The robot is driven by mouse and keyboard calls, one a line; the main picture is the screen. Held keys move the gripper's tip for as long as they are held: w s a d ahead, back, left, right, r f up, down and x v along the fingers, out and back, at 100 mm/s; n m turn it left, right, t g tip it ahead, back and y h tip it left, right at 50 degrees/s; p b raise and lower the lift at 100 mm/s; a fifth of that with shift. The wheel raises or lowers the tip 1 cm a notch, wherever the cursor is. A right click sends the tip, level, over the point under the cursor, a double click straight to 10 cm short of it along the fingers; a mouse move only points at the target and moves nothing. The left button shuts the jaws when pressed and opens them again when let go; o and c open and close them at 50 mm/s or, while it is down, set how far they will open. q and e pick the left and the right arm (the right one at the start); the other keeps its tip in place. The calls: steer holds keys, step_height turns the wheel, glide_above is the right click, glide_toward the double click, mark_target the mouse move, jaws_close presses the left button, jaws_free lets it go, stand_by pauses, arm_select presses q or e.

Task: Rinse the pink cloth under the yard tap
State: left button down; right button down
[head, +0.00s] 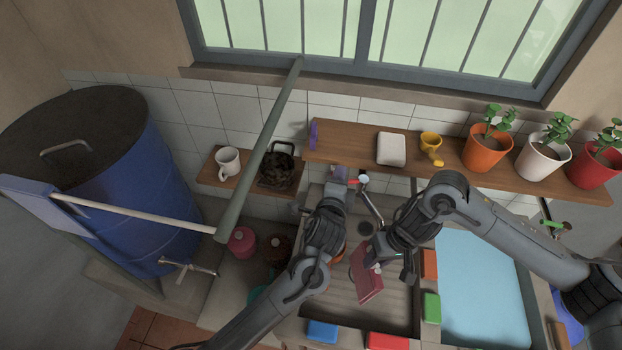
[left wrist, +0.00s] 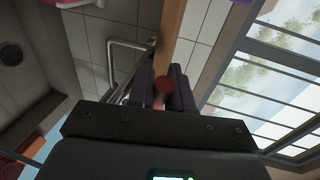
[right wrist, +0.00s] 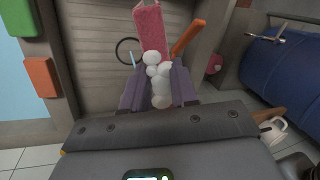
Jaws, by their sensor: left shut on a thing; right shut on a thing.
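The pink cloth (head: 367,284) hangs over the wooden-toned basin (head: 342,300) in the head view; its upper part is hidden by my right gripper (head: 380,262). In the right wrist view the cloth (right wrist: 148,28) extends beyond the fingers, and white, rounded, foam-like lumps (right wrist: 158,88) sit between them. My right gripper is shut on the cloth. My left gripper (head: 350,181) is at the metal tap (head: 372,208) on the wall. In the left wrist view its fingers are closed around the tap's red knob (left wrist: 163,85), and the bent pipe (left wrist: 125,48) shows beside them.
A wooden shelf (head: 350,149) with a white block (head: 391,149), yellow cup (head: 430,140) and potted plants runs behind the arms. A blue water basin (head: 480,285) lies right. A blue barrel (head: 140,180) stands left, and a grey bar (head: 260,150) crosses the upper middle.

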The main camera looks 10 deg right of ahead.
arm_select(q)
steer(key=shift+a, duration=0.1)
steer(key=shift+s, duration=0.1)
steer(key=c, duration=1.1)
jaws_free()
steer(key=b+v, duration=0.1)
steer(key=v, duration=1.1)
steer(key=shift+d, duration=0.25)
